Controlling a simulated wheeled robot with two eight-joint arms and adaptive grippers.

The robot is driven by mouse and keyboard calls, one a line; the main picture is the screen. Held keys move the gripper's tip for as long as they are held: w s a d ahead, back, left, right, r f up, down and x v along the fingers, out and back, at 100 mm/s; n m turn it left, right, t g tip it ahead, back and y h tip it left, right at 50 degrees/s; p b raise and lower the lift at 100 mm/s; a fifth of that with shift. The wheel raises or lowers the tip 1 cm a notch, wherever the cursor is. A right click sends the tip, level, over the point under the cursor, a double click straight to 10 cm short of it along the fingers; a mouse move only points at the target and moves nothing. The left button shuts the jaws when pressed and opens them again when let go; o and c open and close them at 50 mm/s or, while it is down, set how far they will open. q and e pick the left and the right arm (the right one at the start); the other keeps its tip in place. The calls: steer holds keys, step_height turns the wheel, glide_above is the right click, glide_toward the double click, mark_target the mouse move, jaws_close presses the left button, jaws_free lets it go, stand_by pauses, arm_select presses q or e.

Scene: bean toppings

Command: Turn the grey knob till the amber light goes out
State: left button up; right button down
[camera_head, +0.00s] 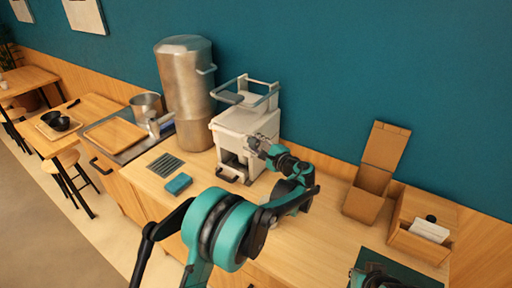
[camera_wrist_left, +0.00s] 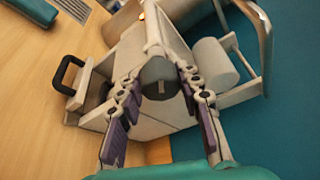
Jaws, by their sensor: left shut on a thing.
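The white machine (camera_head: 232,130) stands on the wooden counter against the teal wall. My left gripper (camera_head: 259,146) is at its right front side. In the left wrist view the grey knob (camera_wrist_left: 157,82), a short dark cylinder, sits between the fingertips of my left gripper (camera_wrist_left: 161,76). The gripper is shut on the knob, with one finger on each side. In the head view the gripper hides the knob.
A tall metal cylinder (camera_head: 186,92) stands left of the machine. A teal block (camera_head: 178,184) and a dark grate (camera_head: 166,165) lie in front. An open cardboard box (camera_head: 362,205) and a wooden box (camera_head: 404,240) stand to the right. A black handle (camera_wrist_left: 68,75) juts from the machine.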

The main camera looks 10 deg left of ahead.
arm_select(q)
steer(key=n+t+b, duration=0.1)
steer(key=n, duration=0.2)
steer(key=n+t+y+b, duration=0.1)
steer(key=n+b, duration=0.1)
steer(key=shift+f+n+y, duration=0.15)
steer(key=shift+n+y, duration=0.15)
steer(key=shift+n, duration=0.1)
steer(key=n+y+b, duration=0.2)
steer(key=n, duration=0.3)
steer(key=shift+n, duration=0.4)
steer(key=shift+y, duration=0.3)
steer(key=o, duration=1.2)
steer(key=shift+c, duration=0.2)
steer(key=v, duration=1.2)
steer(key=shift+a, duration=0.15)
